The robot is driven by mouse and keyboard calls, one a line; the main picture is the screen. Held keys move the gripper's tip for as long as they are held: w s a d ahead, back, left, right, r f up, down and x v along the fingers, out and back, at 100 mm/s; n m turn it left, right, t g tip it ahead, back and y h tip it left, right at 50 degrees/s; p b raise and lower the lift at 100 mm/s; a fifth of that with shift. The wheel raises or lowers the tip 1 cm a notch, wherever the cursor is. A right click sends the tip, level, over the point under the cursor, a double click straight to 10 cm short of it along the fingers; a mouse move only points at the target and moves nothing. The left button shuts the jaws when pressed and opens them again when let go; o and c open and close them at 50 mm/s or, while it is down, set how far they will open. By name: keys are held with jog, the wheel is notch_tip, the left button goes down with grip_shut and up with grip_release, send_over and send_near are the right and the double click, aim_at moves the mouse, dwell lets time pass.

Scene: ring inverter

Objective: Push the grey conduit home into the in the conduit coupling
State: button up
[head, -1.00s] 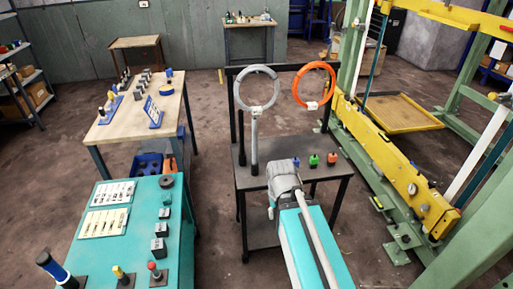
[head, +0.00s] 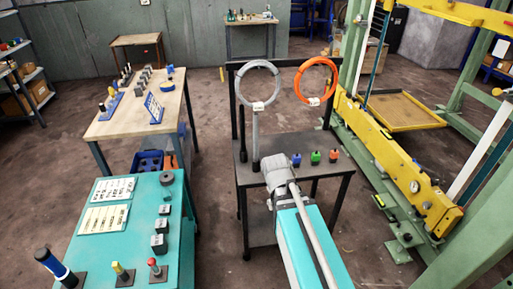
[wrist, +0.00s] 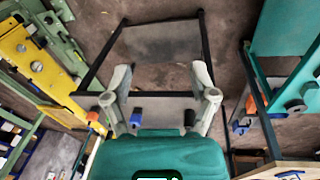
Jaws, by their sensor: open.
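A grey conduit coil (head: 241,84) hangs on the black stand in the head view. Its grey tail (head: 255,138) runs straight down to the stand's shelf. Three small blocks stand on that shelf: blue (head: 296,159), green (head: 315,156) and red-orange (head: 333,155). I cannot tell which part is the conduit coupling. My gripper (wrist: 160,72) shows in the wrist view with its fingers spread and nothing between them. In the head view my arm hides the fingers. A blue block (wrist: 136,118) and an orange block (wrist: 92,116) also show in the wrist view.
An orange coil (head: 299,83) hangs beside the grey one. A teal bench (head: 130,250) and a wooden table (head: 125,128) stand at the left. A green and yellow frame (head: 390,160) stands close at the right. Bare floor lies between the table and the stand.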

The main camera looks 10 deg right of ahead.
jog(key=w+d+f+m+t+h+b, duration=0.1)
jog(key=w+f+m+t+h+b, duration=0.15)
jog(key=w+h+b, duration=0.4)
jog(key=m+t+h+b, duration=0.4)
jog(key=m+t+b, duration=0.1)
jog(key=t+b, duration=0.55)
send_near(256, 144)
jog(key=shift+g, duration=0.3)
jog(key=a+r, duration=0.1)
jog(key=s+a+r, duration=0.1)
jog(key=a, duration=0.1)
jog(key=shift+s+r, duration=0.1)
jog(key=shift+r, duration=0.15)
jog(key=shift+d, duration=0.15)
jog(key=x, duration=0.8)
jog(key=shift+w+d, duration=0.2)
